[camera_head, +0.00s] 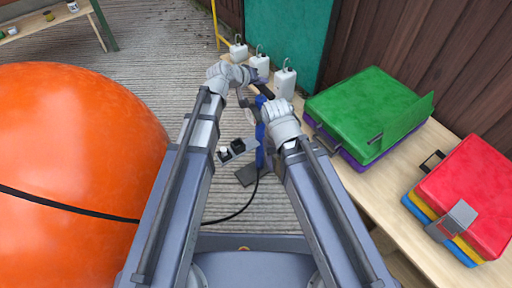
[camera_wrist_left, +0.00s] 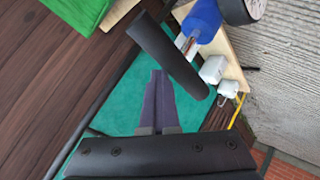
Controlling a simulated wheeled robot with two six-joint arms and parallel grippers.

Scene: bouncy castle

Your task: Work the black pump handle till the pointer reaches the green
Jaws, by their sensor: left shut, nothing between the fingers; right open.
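The black pump handle (camera_head: 266,90) lies at the top of the blue pump (camera_head: 261,150). In the left wrist view the handle (camera_wrist_left: 170,55) runs diagonally just past my finger tips, with the blue pump body (camera_wrist_left: 203,20) beyond it. My left gripper (camera_head: 257,75) is shut and empty beside the handle; its dark purple fingers (camera_wrist_left: 156,73) show in the wrist view.
White jugs (camera_head: 285,82) stand behind the pump. A green case (camera_head: 368,110) and a red case (camera_head: 468,190) lie on a wooden bench (camera_head: 385,190) at right. A large orange ball (camera_head: 75,150) fills the left. A black hose (camera_head: 240,208) crosses the ribbed floor.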

